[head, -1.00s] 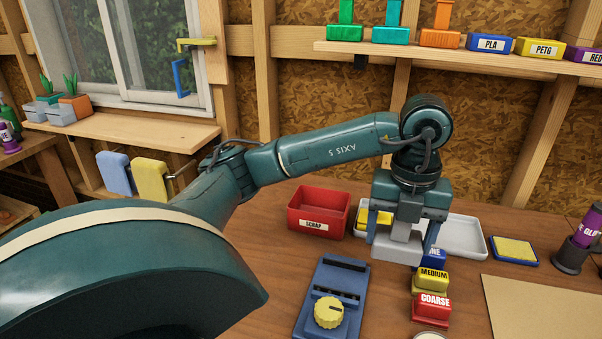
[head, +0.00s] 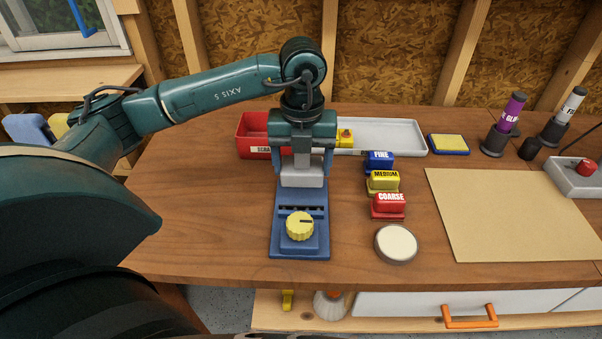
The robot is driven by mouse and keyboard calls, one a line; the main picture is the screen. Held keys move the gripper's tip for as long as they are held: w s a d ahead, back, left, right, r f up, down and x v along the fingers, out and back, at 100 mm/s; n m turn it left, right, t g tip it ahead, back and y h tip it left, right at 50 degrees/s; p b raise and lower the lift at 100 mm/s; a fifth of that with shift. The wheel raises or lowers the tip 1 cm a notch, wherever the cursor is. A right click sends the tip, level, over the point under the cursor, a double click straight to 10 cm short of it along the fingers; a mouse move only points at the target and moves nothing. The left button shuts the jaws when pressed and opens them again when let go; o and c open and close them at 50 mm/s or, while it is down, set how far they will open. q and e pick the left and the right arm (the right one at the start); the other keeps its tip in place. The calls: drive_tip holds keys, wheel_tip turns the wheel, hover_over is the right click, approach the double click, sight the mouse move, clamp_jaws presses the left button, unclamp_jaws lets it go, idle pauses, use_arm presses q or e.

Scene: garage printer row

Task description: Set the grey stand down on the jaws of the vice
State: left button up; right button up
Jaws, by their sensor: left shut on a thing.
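My left gripper (head: 303,162) points down and is shut on the grey stand (head: 302,176), with a finger on each side of it. The stand is upright, with a narrow upper part and a wider block at the bottom. The blue vice (head: 321,244) with a yellow knob (head: 299,226) lies on the bench just below in the picture. The stand's block covers the far end of the vice in this view. I cannot tell whether it touches the vice or hangs above it. My right gripper is not in view.
A red scrap bin (head: 252,128) and a white tray (head: 400,136) stand behind the gripper. Blue (head: 379,166), yellow (head: 383,187) and red (head: 388,212) labelled blocks and a round tin (head: 396,244) are right of the vice. The bench left of the vice is clear.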

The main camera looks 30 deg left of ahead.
sight(302, 179)
use_arm(q)
wheel_tip(302, 179, down, 3)
drive_tip(key=shift+f, duration=0.15)
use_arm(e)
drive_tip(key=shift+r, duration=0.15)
use_arm(q)
drive_tip(key=shift+f, duration=0.1)
drive_tip(key=shift+f, duration=0.3)
drive_tip(key=shift+f+b, duration=0.3)
drive_tip(key=shift+b, duration=0.15)
drive_tip(key=o, duration=1)
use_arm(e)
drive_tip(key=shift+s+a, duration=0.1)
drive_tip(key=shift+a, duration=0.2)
use_arm(q)
drive_tip(key=shift+r, duration=0.1)
